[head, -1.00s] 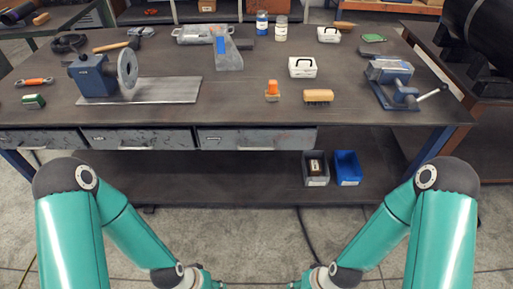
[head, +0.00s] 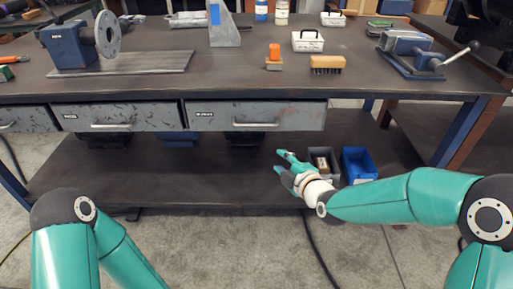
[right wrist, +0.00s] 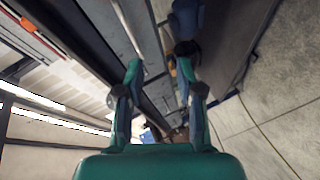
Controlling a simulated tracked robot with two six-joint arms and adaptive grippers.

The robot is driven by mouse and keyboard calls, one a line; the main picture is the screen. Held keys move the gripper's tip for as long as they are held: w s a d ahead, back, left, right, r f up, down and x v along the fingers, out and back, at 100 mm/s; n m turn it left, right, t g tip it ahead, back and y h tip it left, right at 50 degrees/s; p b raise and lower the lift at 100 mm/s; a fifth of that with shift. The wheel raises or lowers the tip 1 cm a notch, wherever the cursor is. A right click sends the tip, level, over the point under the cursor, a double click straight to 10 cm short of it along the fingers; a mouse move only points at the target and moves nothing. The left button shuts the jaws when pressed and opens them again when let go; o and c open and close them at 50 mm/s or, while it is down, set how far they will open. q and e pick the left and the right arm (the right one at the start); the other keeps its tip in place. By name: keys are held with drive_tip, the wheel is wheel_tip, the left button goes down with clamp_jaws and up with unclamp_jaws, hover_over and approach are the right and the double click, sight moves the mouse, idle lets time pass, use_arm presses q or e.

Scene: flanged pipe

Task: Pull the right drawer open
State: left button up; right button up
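The right drawer (head: 310,117) is a scuffed grey front under the bench top, level with the drawers beside it, so it looks closed. Its pale bar handle (head: 248,124) runs along the front's lower middle. My right gripper (head: 279,160) is below and a little right of this handle, apart from it, pointing left. Its fingers are spread with nothing between them. The right wrist view shows the same open fingers (right wrist: 159,72), with the bench's underside and drawer fronts at a steep angle beyond. My left arm shows at lower left, but its gripper is outside the view.
The middle drawer (head: 160,117) is left of the right one. A grey bin (head: 333,178) and a blue bin (head: 358,163) stand on the lower shelf (head: 180,177), right of my right gripper. The bench top (head: 225,80) carries a vise, grinder and brushes.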

sight(256, 125)
use_arm(q)
wheel_tip(256, 125, down, 3)
drive_tip(key=shift+f+b, duration=0.1)
drive_tip(key=shift+b, duration=0.75)
use_arm(e)
drive_tip(key=w+a+n, duration=0.1)
drive_tip(key=w+a, duration=0.1)
drive_tip(key=w, duration=0.3)
drive_tip(key=w+a+n+t, duration=0.1)
drive_tip(key=w+a, duration=0.2)
drive_tip(key=w, duration=0.3)
drive_tip(key=w+a, duration=0.2)
drive_tip(key=w, duration=0.3)
drive_tip(key=shift+w+a+r+n+t+y, duration=0.1)
drive_tip(key=shift+w+a+n+t+y, duration=0.1)
drive_tip(key=shift+w+n+t+y, duration=0.15)
drive_tip(key=shift+s, duration=0.1)
clamp_jaws()
